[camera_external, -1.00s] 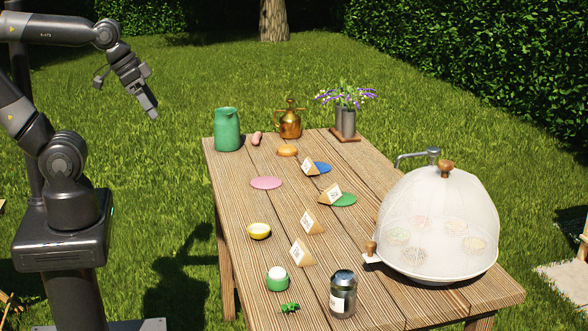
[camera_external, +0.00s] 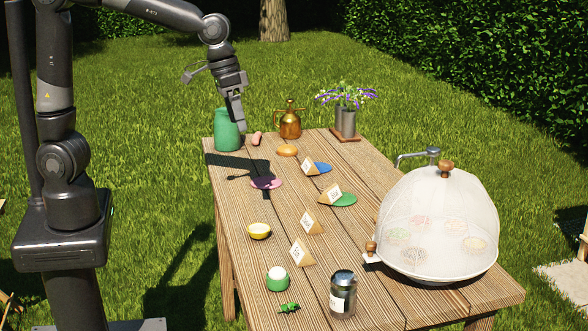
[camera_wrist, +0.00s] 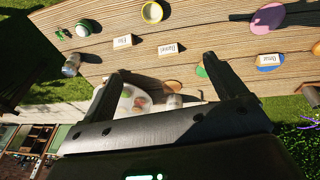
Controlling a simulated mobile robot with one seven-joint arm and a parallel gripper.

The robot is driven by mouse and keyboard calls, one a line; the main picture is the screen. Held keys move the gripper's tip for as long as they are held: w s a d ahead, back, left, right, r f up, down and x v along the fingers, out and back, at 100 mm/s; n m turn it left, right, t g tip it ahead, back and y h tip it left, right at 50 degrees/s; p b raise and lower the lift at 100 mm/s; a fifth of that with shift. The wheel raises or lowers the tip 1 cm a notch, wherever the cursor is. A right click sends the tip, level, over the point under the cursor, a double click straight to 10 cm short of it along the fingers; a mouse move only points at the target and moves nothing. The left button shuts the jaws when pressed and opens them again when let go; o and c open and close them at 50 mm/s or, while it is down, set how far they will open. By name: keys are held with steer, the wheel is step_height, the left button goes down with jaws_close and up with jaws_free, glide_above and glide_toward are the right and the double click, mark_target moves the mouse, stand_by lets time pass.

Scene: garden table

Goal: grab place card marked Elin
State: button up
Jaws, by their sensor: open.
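Several tent-shaped place cards stand on the table. The nearest card (camera_external: 301,253), by the green egg cup, also shows in the wrist view (camera_wrist: 122,41), where its small lettering seems to read Elin. Another card (camera_external: 311,221) seems to read Daniel in the wrist view (camera_wrist: 170,49). A third (camera_external: 329,195) is by a green disc; a fourth (camera_external: 309,166), by a blue disc, seems to read Omar (camera_wrist: 268,59). My gripper (camera_external: 238,124) is open and empty, high over the table's far left part, well away from the Elin card.
Around the Elin card are the green egg cup (camera_external: 277,280), a yellow bowl (camera_external: 259,232), a lidded jar (camera_external: 343,294) and a small green figure (camera_external: 289,308). A white mesh dome (camera_external: 438,225) fills the right side. A green jug (camera_external: 227,132) stands at the far left.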

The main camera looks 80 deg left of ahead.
steer(key=w+d+f+g, duration=0.1)
steer(key=w+d+f, duration=0.6)
steer(key=w+d, duration=0.1)
steer(key=g+y, duration=0.1)
glide_above(303, 245)
step_height(303, 245, down, 10)
steer(key=r, duration=0.1)
steer(key=f, duration=0.5)
steer(key=shift+s+a+f, duration=0.15)
steer(key=shift+s+f, duration=0.05)
steer(key=shift+f, duration=0.15)
steer(key=f, duration=0.5)
steer(key=shift+w+f, duration=0.15)
steer(key=shift+w, duration=0.05)
steer(key=shift+c, duration=0.6)
steer(key=c, duration=0.9)
steer(key=shift+c, duration=0.2)
